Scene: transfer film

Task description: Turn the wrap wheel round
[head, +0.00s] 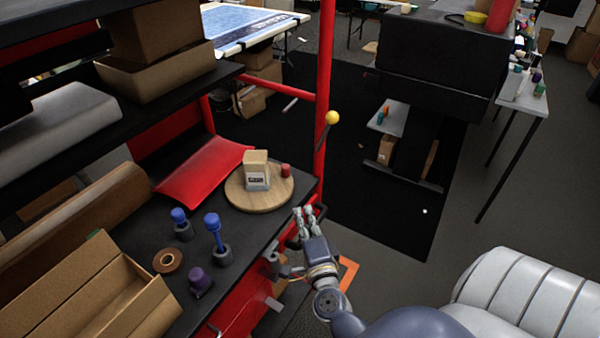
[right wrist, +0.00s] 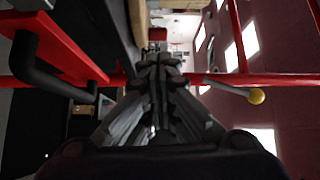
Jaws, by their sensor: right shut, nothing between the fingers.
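A round wooden disc (head: 240,198), which looks like the wrap wheel, lies flat on the black bench top (head: 243,236). A light tan box with a label (head: 256,172) stands upright on it. A small red knob (head: 286,170) stands near its right edge. My right gripper (head: 303,213) is shut and empty, just beyond the bench's right edge, below and right of the disc and apart from it. Its closed fingers also fill the middle of the right wrist view (right wrist: 160,65). The disc cannot be made out there. My left gripper is not in view.
A red post (head: 323,100) with a yellow-ball lever (head: 332,118) rises right of the disc. Blue-topped tools (head: 213,222), a tape roll (head: 168,262) and an open carton (head: 95,290) occupy the bench's near left. A red sloped panel (head: 205,170) lies left of the disc.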

